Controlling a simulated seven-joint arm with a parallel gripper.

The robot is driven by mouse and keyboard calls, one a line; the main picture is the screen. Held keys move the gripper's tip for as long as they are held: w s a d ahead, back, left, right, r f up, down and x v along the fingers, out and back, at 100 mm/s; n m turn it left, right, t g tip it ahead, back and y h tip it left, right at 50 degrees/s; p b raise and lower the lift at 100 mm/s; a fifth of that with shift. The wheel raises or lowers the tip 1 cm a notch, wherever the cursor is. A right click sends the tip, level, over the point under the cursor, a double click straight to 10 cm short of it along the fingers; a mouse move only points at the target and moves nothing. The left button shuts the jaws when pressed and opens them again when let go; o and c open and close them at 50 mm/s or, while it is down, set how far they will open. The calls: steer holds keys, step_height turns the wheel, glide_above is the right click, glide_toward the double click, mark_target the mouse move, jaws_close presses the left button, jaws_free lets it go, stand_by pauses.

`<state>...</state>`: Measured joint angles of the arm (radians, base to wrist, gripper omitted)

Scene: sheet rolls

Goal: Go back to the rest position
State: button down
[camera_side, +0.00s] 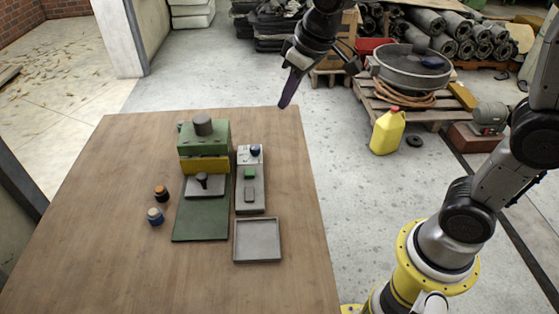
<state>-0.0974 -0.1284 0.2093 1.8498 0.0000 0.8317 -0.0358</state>
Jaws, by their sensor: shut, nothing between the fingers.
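My gripper (289,88) hangs at the top centre of the side view, beyond the table's back right corner. Its dark fingers point down and are shut with nothing between them. It is apart from everything on the table. My arm rises from a yellow base at the lower right.
The wooden table (110,200) bears a green and yellow press-like block (204,150) on a green plate (200,226), a grey strip (250,202) with small pieces, an empty grey tray (257,240) and two small round pieces (161,193). A yellow jug (387,132) stands on the floor.

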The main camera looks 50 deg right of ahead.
steer(key=s+d+r+m+t, duration=0.1)
steer(key=s+d+r, duration=0.1)
steer(key=s, duration=0.5)
steer(key=s+d+r+t, duration=0.1)
steer(key=s+r, duration=0.1)
steer(key=s, duration=0.5)
steer(key=s+f, duration=0.5)
steer(key=s, duration=0.2)
steer(key=shift+s+d+f+m+g, duration=0.15)
steer(key=shift+s+d+m+g, duration=0.15)
steer(key=shift+s+d+g, duration=0.1)
